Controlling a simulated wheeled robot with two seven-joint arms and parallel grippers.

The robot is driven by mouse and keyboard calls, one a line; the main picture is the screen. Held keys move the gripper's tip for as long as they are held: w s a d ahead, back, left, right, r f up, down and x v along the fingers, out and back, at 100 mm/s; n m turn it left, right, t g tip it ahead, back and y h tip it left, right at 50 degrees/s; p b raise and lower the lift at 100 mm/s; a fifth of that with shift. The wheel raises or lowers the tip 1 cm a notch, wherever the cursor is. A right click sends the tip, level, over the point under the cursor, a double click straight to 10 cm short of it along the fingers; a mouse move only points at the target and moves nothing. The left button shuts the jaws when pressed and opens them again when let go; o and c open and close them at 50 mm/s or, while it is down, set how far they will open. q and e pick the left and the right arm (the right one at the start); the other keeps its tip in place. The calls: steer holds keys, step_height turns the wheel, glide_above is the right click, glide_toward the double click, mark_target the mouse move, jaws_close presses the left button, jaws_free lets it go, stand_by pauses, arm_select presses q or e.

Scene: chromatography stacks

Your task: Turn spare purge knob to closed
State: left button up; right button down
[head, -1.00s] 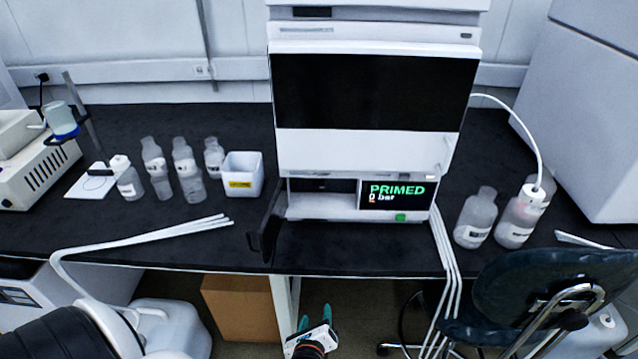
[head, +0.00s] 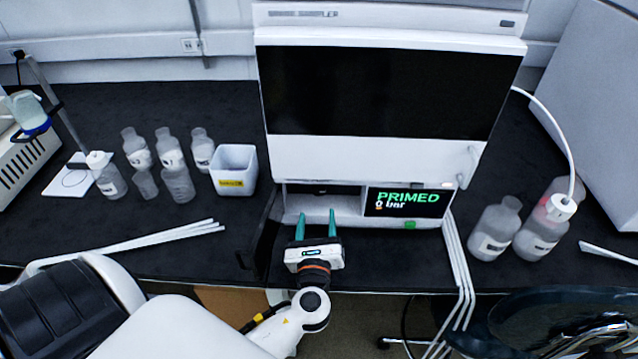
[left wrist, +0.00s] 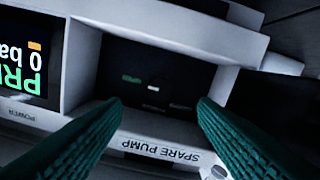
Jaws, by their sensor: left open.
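The white spare pump (head: 350,211) is the lower section of the instrument stack, and its front label reads SPARE PUMP in the left wrist view (left wrist: 168,150). A dark recessed panel (left wrist: 180,72) there carries a green mark, a small white mark and a faint lower mark. The purge knob's outline is too dark to make out, so I cannot tell its position. My left gripper (head: 316,213) is open and empty in front of this recess. Its two teal fingers (left wrist: 160,103) point at the panel, spread to either side of the marks.
The pump display (head: 408,202) reads PRIMED, 0 bar, with a green button below. A dark open door (head: 258,240) stands left of my gripper. Bottles and a white bin (head: 235,172) are left; two bottles (head: 495,230) and tubes (head: 460,265) are right.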

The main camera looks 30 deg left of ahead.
mark_target(319, 192)
arm_select(q)
steer(key=x, duration=0.3)
steer(key=shift+w+a+r, duration=0.15)
steer(key=shift+w+r, duration=0.05)
steer(key=shift+w, duration=0.15)
steer(key=p+x, duration=0.1)
steer(key=x, duration=0.4)
steer(key=shift+w+f, duration=0.15)
steer(key=shift+w+a, duration=0.25)
steer(key=c, duration=1)
steer(key=shift+o, duration=0.2)
steer(key=shift+f, duration=0.1)
arm_select(e)
steer(key=shift+s+d+r, duration=0.3)
steer(key=shift+s+r, duration=0.05)
steer(key=shift+r, duration=0.2)
steer(key=shift+d, duration=0.1)
